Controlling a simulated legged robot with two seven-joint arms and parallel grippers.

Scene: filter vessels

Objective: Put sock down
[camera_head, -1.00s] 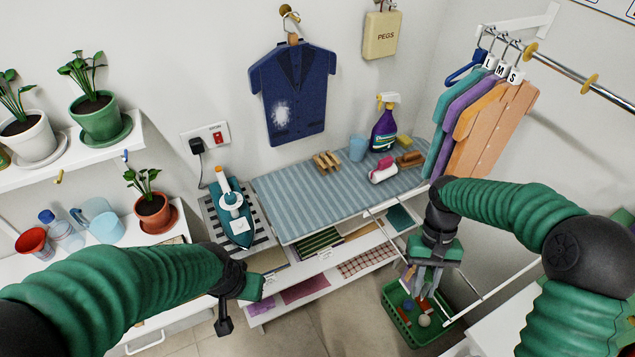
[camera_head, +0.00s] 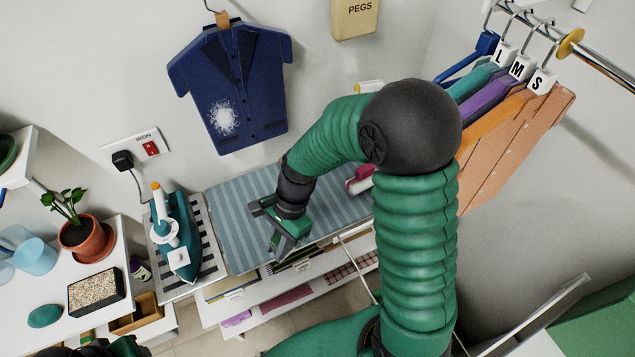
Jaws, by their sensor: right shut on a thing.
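My right gripper (camera_head: 276,238) is over the front part of the blue-striped ironing board (camera_head: 228,208), pointing down. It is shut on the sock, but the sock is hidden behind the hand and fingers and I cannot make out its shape. I cannot tell whether it touches the board. Of my left gripper, only dark and green parts (camera_head: 118,347) show at the bottom left edge; its fingers are out of sight.
A teal iron (camera_head: 178,240) stands on a striped rest left of the board. A pink-and-white brush (camera_head: 360,179) lies at the board's right, partly behind my arm. Shirts (camera_head: 515,150) hang at right. A shelf (camera_head: 275,306) runs below. The board's left part is clear.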

